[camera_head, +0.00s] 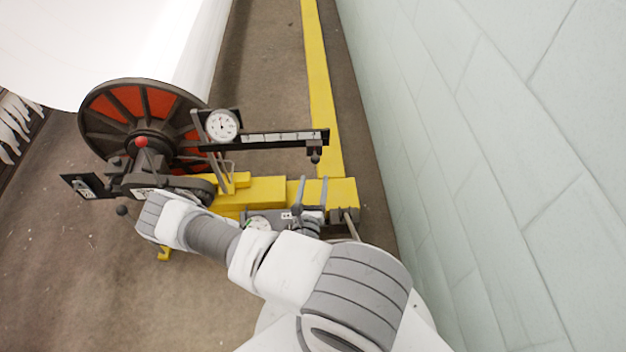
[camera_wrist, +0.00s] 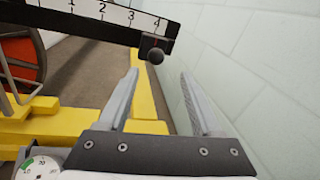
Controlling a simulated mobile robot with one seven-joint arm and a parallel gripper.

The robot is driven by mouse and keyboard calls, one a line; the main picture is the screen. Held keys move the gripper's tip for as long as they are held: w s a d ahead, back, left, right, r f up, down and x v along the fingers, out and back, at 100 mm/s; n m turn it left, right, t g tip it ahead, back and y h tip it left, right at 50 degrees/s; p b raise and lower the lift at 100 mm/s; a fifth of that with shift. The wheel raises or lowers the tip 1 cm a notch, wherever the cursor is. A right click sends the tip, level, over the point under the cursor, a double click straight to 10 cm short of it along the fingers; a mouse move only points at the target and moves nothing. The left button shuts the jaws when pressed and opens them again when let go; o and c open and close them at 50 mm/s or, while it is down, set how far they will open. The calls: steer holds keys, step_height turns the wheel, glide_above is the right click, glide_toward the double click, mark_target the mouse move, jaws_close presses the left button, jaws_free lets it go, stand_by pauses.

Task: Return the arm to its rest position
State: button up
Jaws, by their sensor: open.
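Beyond the fingers, a dark bar with a numbered scale (camera_wrist: 110,18) ends in a round dark knob (camera_wrist: 153,55). The same scale bar (camera_head: 265,138) shows in the head view, running right from a white dial (camera_head: 222,125).
A large wheel with red panels (camera_head: 125,105) stands at the machine's left. A pale tiled wall (camera_head: 500,150) runs along the right. A big white roll (camera_head: 120,40) fills the upper left. Brown floor (camera_head: 70,270) is open at lower left.

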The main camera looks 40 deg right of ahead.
steer(key=s+a+r+m+g+h, duration=0.1)
steer(key=s+r+m+g, duration=0.1)
steer(key=r+m+g, duration=0.75)
steer(key=s+a+r+m+g+h, duration=0.1)
steer(key=s+r+m+g, duration=0.1)
steer(key=r+m+g, duration=0.65)
steer(key=s+a+r+m+t+y, duration=0.35)
steer(key=a+r+y, duration=0.2)
steer(key=r, duration=0.25)
steer(key=s+a+r+m+t+y, duration=0.2)
steer(key=a+r+m+t+y, duration=0.2)
steer(key=a+r, duration=0.35)
steer(key=s+a+r+m+t+y, duration=0.35)
steer(key=a+r+y, duration=0.2)
steer(key=r, duration=0.35)
step_height(320, 180, up, 13)
steer(key=a+p, duration=0.1)
steer(key=p, duration=1.1)
steer(key=shift+f, duration=0.15)
